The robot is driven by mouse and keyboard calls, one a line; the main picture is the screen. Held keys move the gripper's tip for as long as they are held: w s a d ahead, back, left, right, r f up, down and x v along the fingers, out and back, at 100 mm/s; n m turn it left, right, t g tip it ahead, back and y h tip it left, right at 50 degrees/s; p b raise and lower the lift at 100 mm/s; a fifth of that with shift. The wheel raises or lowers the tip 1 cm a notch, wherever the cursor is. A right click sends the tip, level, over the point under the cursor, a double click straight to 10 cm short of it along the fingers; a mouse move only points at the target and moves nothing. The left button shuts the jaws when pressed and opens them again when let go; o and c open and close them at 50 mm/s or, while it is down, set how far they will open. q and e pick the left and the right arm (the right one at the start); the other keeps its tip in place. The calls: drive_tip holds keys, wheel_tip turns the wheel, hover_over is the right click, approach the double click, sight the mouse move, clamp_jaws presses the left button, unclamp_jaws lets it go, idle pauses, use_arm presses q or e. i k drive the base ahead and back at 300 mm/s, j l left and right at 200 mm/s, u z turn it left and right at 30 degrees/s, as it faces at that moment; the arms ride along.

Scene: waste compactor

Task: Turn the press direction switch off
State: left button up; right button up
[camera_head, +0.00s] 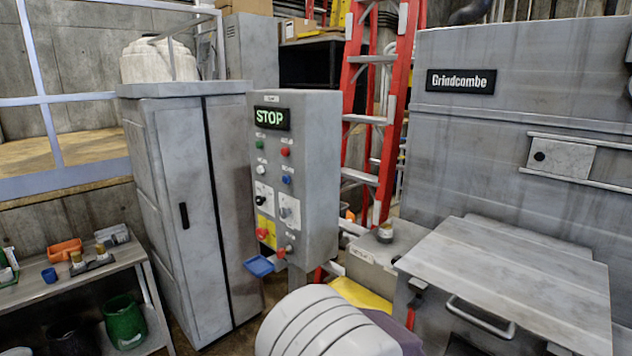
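The grey control panel box (320,180) stands in the middle, with a lit display (270,119) reading STOP in green. Two switches on pale plates sit side by side on its face: a left switch with a dark knob (261,200) and a right switch with a grey knob (285,212). Their labels are too small to read, so I cannot tell which is the press direction switch or its exact setting. Above them are a green button (260,145), a red button (285,151), a white button (260,170) and a blue button (287,180). Neither gripper shows.
A red knob on a yellow plate (264,231) is low on the panel, with a blue tray-like piece (260,266) below. A grey cabinet (180,210) stands left. The Grindcombe machine (520,100) with a handled lid (510,280) is right. A red ladder (375,120) stands behind.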

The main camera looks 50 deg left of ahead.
sight(259, 199)
drive_tip(key=j+u, duration=0.1)
drive_tip(key=u, duration=1.9)
